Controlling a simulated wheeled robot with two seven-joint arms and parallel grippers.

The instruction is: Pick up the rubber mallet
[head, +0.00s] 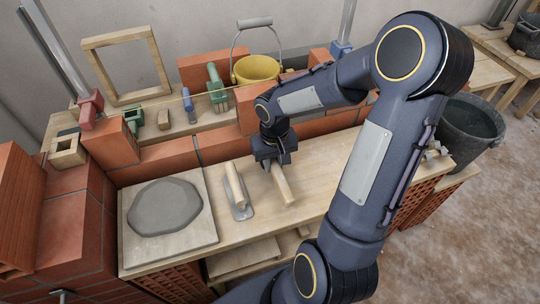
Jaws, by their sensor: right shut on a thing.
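My right gripper (274,161) points down over the wooden bench (325,172), just right of a trowel. It is shut on a pale wooden handle, which I take to be the rubber mallet (283,186). The handle slants from the jaws down toward the bench's front edge. No mallet head shows clearly; the dark gripper covers that end. I cannot tell whether the handle touches the bench or is just above it. My left gripper is not in view.
The trowel (243,209) lies close left of the handle. A board (202,236) with grey mortar (165,206) is further left. Low brick walls (165,160) edge the bench behind. A yellow bucket (256,70) stands on the back shelf, a dark bucket (470,128) at right.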

